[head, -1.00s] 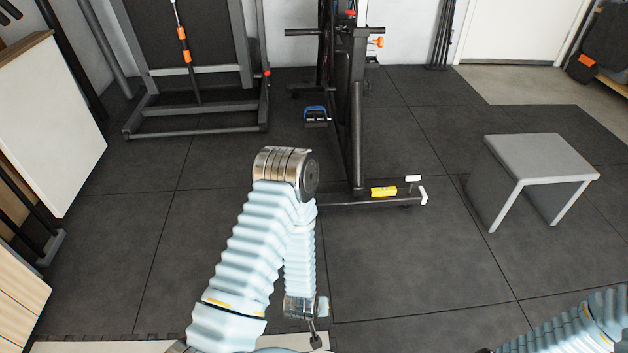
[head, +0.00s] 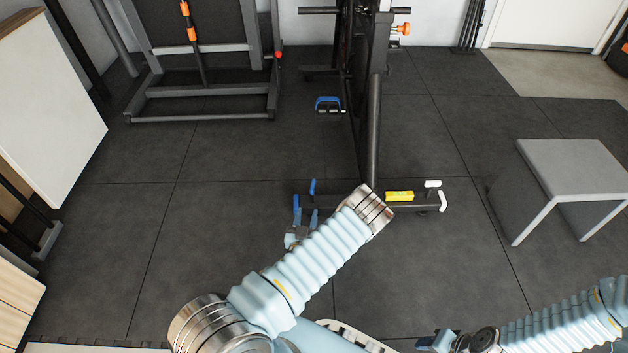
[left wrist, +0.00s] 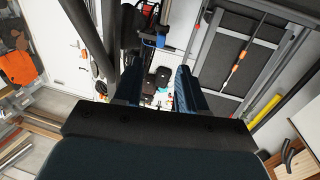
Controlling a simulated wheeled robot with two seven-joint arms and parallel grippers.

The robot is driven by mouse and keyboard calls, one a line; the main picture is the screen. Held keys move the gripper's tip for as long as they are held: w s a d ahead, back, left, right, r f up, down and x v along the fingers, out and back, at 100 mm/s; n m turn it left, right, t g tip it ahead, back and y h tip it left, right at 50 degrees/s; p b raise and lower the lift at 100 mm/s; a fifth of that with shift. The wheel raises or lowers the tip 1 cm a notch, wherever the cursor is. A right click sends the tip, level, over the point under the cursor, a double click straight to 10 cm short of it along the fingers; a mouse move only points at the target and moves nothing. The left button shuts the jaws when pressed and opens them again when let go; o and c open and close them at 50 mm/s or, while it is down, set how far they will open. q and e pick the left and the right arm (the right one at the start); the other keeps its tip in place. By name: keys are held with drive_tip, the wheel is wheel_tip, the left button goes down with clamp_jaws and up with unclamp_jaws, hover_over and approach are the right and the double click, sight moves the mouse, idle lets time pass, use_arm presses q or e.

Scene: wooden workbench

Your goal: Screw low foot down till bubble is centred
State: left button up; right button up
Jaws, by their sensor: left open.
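A black exercise bike (head: 366,100) stands on the floor, its low crossbar (head: 415,201) running left and right. A yellow spirit level (head: 399,197) lies on the bar's right part; its bubble is too small to read. A white-topped screw foot (head: 432,184) stands at the right end, beside a white end cap (head: 442,201). My left gripper (head: 305,212) is open just in front of that end, apart or touching unclear. It is open and empty in the left wrist view (left wrist: 158,88). My right gripper (head: 435,342) is low at the bottom edge, fingers unclear.
A grey bench (head: 575,168) stands at the right. A dark metal frame (head: 205,93) stands at the back left, and a white-panelled cabinet (head: 50,110) at the left. The dark tiled floor around the crossbar is clear. My left forearm hides part of the bar.

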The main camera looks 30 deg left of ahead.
sight(311, 192)
use_arm(q)
drive_tip(key=b+x, duration=0.2)
drive_tip(key=x, duration=1.1)
drive_tip(key=shift+a, duration=0.1)
clamp_jaws()
